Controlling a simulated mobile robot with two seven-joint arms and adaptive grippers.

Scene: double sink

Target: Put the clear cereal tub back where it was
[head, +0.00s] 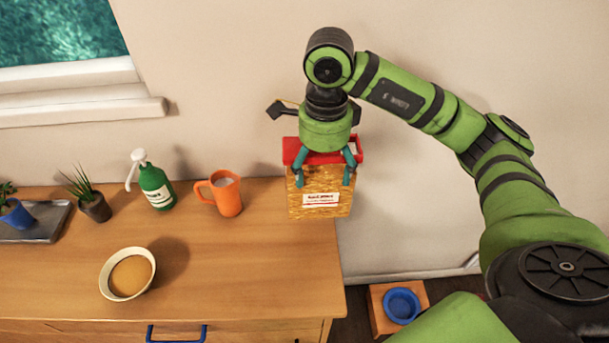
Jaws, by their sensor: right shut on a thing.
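The clear cereal tub (307,211) is full of golden-brown cereal and has a red lid and a white label. It is upright at the right end of the wooden counter (230,255), overlapping the counter's right edge in the picture. My right gripper (322,178) points down over the tub and is shut on it, with teal fingers on either side of its upper part. I cannot tell whether the tub's base touches the counter. My left gripper is not in view.
An orange mug (228,199) stands just left of the tub. Further left are a green pump bottle (157,188), a potted plant (95,207), a tray (45,225) and a bowl (107,279). A blue bowl (402,305) sits low at the right. The counter's front right is clear.

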